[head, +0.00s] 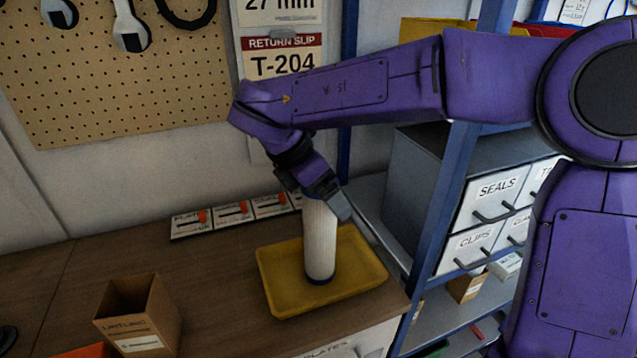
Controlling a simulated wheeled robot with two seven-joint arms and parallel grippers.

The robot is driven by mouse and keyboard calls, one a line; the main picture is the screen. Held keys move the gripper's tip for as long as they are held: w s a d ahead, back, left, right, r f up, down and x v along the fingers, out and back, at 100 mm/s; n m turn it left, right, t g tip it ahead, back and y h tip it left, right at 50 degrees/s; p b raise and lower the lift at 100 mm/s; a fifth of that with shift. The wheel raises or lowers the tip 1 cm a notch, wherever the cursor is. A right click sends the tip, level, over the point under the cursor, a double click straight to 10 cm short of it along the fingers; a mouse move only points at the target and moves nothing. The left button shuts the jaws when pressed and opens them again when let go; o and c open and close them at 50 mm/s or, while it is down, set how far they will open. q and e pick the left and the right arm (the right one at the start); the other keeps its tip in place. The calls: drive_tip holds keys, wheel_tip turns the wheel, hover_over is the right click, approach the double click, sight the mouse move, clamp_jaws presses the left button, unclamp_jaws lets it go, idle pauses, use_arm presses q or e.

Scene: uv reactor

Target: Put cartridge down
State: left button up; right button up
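The white cartridge (320,240), a ribbed cylinder with a dark blue band at its bottom end, is upright over the yellow tray (362,262). Its lower end is inside the tray's outline and looks to be at the tray floor; I cannot tell if it touches. My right gripper (318,197), on the purple arm from the right, is shut on the cartridge's top end, which the fingers partly hide. My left gripper is not in view.
An open cardboard box (138,318) stands at the bench's front left. Labelled cards (232,212) with orange parts lie along the wall behind the tray. A blue-framed shelf (440,210) with drawers stands right of the bench.

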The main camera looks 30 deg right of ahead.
drive_tip(key=v, duration=1.2)
drive_tip(key=shift+r+b, duration=0.15)
drive_tip(key=shift+b, duration=0.3)
